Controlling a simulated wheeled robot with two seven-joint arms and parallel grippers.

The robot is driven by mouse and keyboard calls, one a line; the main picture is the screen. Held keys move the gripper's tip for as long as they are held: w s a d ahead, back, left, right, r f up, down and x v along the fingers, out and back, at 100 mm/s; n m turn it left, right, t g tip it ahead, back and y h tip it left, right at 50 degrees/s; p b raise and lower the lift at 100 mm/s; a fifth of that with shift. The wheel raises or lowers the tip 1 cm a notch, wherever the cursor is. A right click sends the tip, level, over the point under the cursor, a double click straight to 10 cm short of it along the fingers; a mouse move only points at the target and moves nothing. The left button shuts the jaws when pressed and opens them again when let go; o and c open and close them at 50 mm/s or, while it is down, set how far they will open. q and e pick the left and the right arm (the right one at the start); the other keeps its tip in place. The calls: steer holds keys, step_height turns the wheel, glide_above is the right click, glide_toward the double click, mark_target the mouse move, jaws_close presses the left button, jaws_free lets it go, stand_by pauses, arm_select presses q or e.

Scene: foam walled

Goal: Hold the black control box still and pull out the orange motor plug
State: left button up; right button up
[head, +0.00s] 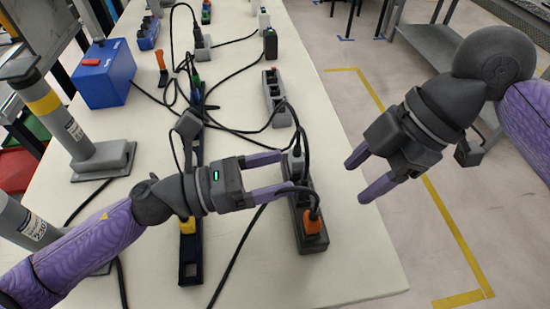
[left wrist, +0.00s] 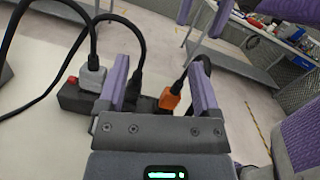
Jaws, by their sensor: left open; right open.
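The black control box (head: 314,243) lies near the table's right edge, with several plugs in its top. The orange motor plug (head: 312,223) sits in its near end with a black cable. In the left wrist view the orange plug (left wrist: 170,99) stands in the box (left wrist: 72,101). My left gripper (head: 289,172) is open at the box's left side, its fingers pointing at the box; contact cannot be told. The left wrist view shows both its fingers (left wrist: 160,84) apart. My right gripper (head: 357,181) is open and empty, right of the box near the table edge.
A grey plug (head: 296,164) and a black plug (left wrist: 136,84) share the box. Cables cross the table (head: 345,270). A dark rail (head: 191,262) lies left of the box. A grey power strip (head: 277,100) lies beyond it. A blue box (head: 103,77) stands far left.

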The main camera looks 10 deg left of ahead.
mark_target(305, 231)
arm_select(q)
steer(key=s+f+m, duration=0.1)
steer(key=f, duration=0.2)
steer(key=s+d+f+m+g, duration=0.1)
steer(key=s+f, duration=0.1)
steer(key=f, duration=0.1)
steer(key=s+f+m, duration=0.1)
steer(key=f, duration=0.3)
steer(key=shift+s+d+g, duration=0.15)
steer(key=shift+g, duration=0.15)
steer(key=x, duration=0.5)
steer(key=f+x, duration=0.1)
steer(key=x, duration=0.1)
steer(key=shift+d+f, duration=0.1)
steer(key=shift+d, duration=0.15)
jaws_close()
arm_select(e)
steer(key=shift+o, duration=0.3)
